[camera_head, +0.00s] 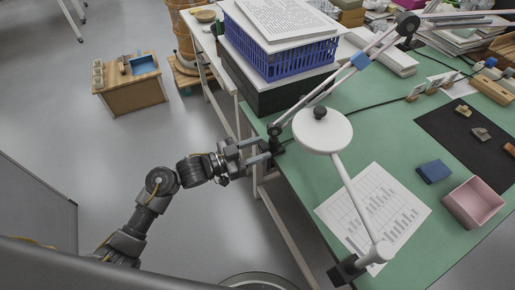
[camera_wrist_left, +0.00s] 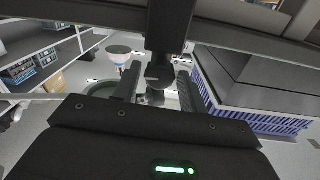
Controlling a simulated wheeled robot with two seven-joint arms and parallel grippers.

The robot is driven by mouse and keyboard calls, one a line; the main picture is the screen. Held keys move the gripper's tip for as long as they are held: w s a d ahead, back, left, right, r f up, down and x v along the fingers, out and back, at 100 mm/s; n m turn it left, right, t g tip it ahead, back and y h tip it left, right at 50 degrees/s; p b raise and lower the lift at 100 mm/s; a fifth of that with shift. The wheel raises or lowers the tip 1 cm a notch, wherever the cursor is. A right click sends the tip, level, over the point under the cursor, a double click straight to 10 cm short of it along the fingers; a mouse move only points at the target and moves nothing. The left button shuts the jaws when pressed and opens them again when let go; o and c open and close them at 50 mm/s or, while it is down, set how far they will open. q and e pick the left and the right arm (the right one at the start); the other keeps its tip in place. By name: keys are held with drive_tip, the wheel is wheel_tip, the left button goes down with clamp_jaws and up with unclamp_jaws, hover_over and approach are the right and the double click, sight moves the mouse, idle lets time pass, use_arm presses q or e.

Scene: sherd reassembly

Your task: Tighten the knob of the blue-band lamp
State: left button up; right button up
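The blue-band lamp has a thin pinkish-grey arm with a blue band (camera_head: 361,61). The arm rises from a dark clamp (camera_head: 275,132) on the table's left edge to a dark joint (camera_head: 408,25). My left gripper (camera_head: 264,152) reaches this clamp from the left, its two fingers apart. In the left wrist view, a dark knob-like part (camera_wrist_left: 158,76) under a black bracket (camera_wrist_left: 170,28) sits between the open fingers of the left gripper (camera_wrist_left: 157,92). I cannot tell whether either finger touches it. My right gripper is not in view.
A second lamp with a round white head (camera_head: 322,135) is clamped at the table's front edge. A blue basket (camera_head: 285,58) stands on a dark box close behind my gripper. The green table (camera_head: 300,185) also holds a printed sheet (camera_head: 375,212) and a pink box (camera_head: 472,202).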

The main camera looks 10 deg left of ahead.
use_arm(q)
drive_tip(key=shift+o, duration=0.7)
drive_tip(key=shift+s+a, duration=0.1)
drive_tip(key=shift+a, duration=0.05)
drive_tip(key=p+v, duration=0.3)
drive_tip(key=v, duration=0.7)
drive_tip(key=shift+a+p, duration=0.2)
drive_tip(key=shift+p, duration=0.1)
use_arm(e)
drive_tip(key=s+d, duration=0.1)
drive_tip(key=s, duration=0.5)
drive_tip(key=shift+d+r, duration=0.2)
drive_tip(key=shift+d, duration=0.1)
use_arm(q)
drive_tip(key=shift+s, duration=0.15)
